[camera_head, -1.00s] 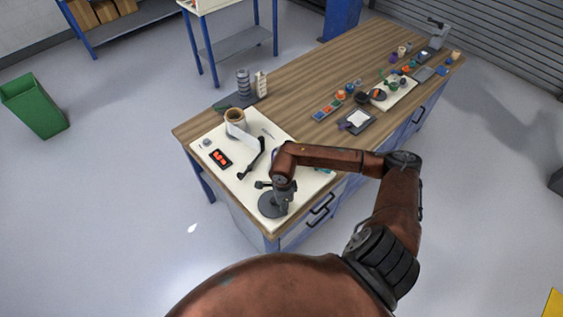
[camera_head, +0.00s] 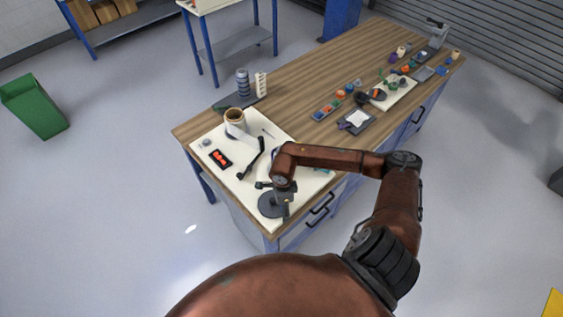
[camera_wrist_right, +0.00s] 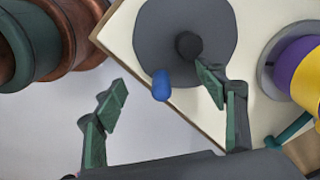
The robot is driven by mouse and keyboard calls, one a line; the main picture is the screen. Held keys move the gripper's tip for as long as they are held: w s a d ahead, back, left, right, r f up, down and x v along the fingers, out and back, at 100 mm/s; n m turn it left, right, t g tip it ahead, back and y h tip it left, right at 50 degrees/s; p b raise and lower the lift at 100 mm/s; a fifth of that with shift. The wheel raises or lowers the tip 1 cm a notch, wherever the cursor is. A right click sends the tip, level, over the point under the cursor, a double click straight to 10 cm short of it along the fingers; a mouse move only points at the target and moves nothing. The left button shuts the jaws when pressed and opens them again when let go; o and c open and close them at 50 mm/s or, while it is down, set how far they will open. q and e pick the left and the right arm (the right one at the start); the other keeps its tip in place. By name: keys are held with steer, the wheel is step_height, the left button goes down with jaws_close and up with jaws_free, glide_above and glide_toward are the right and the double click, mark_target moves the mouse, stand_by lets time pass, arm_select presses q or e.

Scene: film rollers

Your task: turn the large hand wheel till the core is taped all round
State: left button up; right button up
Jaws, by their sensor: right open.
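The large hand wheel (camera_head: 268,207) is a dark grey disc at the front corner of the white board, partly hidden by my right wrist. It also shows at the top of the right wrist view (camera_wrist_right: 160,30), with a dark hub and a blue peg (camera_wrist_right: 161,85) by its rim. My right gripper (camera_wrist_right: 160,96) is open and empty. The blue peg shows between its fingers, and the right finger overlaps the wheel's rim near the hub. A tan roll (camera_head: 235,116) with a white strip stands at the board's back; its taping cannot be made out. My left gripper is out of view.
The white board (camera_head: 207,141) carries a red-digit display (camera_head: 221,158) and a black arm (camera_head: 250,162). A purple and yellow roller (camera_wrist_right: 302,68) stands right of the wheel in the wrist view. Small parts and a tray lie farther along the wooden bench.

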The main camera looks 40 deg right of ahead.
steer(key=shift+r+p, duration=1.7)
steer(key=shift+r, duration=1.85)
